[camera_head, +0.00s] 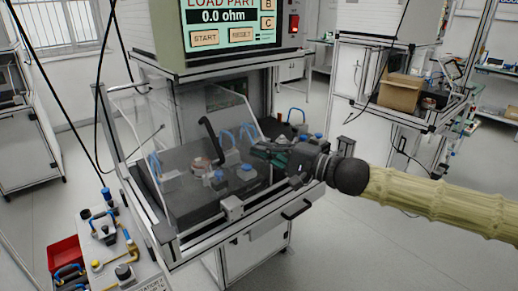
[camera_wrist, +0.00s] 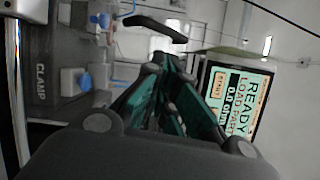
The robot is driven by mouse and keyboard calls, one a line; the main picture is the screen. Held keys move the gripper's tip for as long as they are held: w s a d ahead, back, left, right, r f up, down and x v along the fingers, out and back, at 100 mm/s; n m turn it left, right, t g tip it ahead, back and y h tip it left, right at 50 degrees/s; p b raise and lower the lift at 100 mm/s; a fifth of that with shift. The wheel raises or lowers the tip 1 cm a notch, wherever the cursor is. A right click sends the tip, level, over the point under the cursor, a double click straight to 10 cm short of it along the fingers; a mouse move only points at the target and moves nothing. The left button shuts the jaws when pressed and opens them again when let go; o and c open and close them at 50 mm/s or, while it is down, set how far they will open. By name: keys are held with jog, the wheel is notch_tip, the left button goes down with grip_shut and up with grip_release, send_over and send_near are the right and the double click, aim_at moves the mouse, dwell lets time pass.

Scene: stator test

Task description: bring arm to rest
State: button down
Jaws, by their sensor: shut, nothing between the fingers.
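My gripper (camera_head: 268,151) is at the right part of the test station, above its dark bed, with my arm reaching in from the right. In the wrist view its green fingers (camera_wrist: 172,100) are together with nothing between them. The test station (camera_head: 200,200) has a clear cover (camera_head: 125,130) standing on its left side. A copper-coloured round part (camera_head: 202,163) sits on the bed, left of my gripper and apart from it. The station screen (camera_head: 228,22) reads LOAD PART and 0.0 ohm; in the wrist view the screen (camera_wrist: 235,100) also reads READY.
Blue-capped clamps (camera_head: 246,172) stand on the bed close to my gripper. A black handle (camera_head: 209,135) rises from the bed. A side table (camera_head: 130,262) with tools and a red bin (camera_head: 66,256) is at lower left. A cardboard box (camera_head: 400,92) is at back right. Floor at lower right is clear.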

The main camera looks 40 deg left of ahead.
dwell(0.4)
jog(key=s+d+f+t+h+p, duration=0.1)
jog(key=s+d+f+h, duration=0.15)
jog(key=f, duration=0.75)
jog(key=s+d+f+m+h, duration=0.1)
jog(key=s+d+f+h, duration=0.2)
jog(key=f, duration=0.7)
jog(key=s+d+f+t+h+p, duration=0.15)
jog(key=d+f, duration=0.25)
jog(key=f, duration=0.7)
jog(key=s+d+f+h, duration=0.2)
jog(key=s+d+f, duration=0.2)
jog(key=d+f, duration=0.6)
jog(key=s+d+f+h, duration=0.3)
jog(key=d+f, duration=0.5)
jog(key=d, duration=0.4)
jog(key=s+d+f+t+h+p, duration=0.1)
jog(key=s+d+h, duration=0.2)
jog(key=d, duration=1.4)
jog(key=s+d+m+t+h+p, duration=0.1)
jog(key=s+d, duration=0.3)
jog(key=d, duration=1.4)
jog(key=shift+s+f+h+p, duration=0.35)
jog(key=shift+s+h+p, duration=0.1)
jog(key=shift+h, duration=0.45)
jog(key=shift+w+a, duration=0.1)
jog(key=shift+a, duration=0.05)
